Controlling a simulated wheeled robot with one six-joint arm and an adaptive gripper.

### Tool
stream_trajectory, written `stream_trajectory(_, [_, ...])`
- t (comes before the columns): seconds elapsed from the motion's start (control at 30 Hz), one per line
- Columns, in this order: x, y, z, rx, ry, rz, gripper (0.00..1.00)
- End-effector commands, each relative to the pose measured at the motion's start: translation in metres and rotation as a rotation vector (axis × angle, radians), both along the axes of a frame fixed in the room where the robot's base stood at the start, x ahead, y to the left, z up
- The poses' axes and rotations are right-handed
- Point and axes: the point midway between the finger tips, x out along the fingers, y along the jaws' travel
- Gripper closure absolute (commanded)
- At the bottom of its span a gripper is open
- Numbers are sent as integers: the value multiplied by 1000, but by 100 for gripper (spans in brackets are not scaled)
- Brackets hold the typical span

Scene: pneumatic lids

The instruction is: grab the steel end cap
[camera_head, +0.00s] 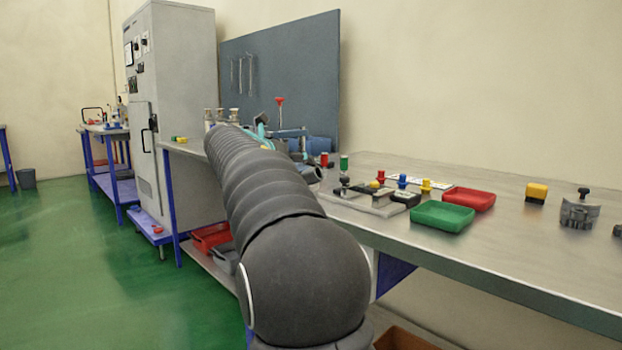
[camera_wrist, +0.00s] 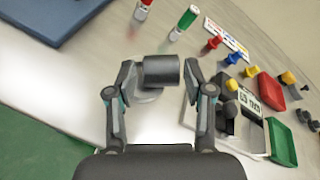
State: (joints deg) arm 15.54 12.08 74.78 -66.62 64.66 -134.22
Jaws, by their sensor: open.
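A dark grey metal cylinder, which looks like the steel end cap (camera_wrist: 161,70), is in the wrist view on the steel bench. My gripper (camera_wrist: 158,78) is open, with one finger on each side of this cylinder. The left fingertip looks very close to its left end; I cannot tell whether it touches. A gap shows between the cylinder and the right fingertip. A pale round shape shows just below the cylinder. In the head view my arm hides most of my gripper and the area around it.
A black-knobbed fixture plate (camera_head: 375,201) stands right of my gripper, with red and green cylinders (camera_head: 344,163) behind it. Green (camera_head: 443,216) and red (camera_head: 468,198) trays lie farther right. A blue board (camera_wrist: 50,15) is at the wrist view's upper left. Bare bench lies in front.

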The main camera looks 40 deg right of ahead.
Motion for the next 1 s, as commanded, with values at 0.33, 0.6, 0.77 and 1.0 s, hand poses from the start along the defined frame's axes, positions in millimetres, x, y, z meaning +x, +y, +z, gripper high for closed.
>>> stream_trajectory(0.33, [6,-38,-16,1,0,0,48])
stream_trajectory(0.6, [6,-38,-15,1,0,0,68])
stream_trajectory(0.77, [6,-37,-14,0,-1,0,100])
stream_trajectory(1.0, [6,-37,-14,0,-1,0,100])
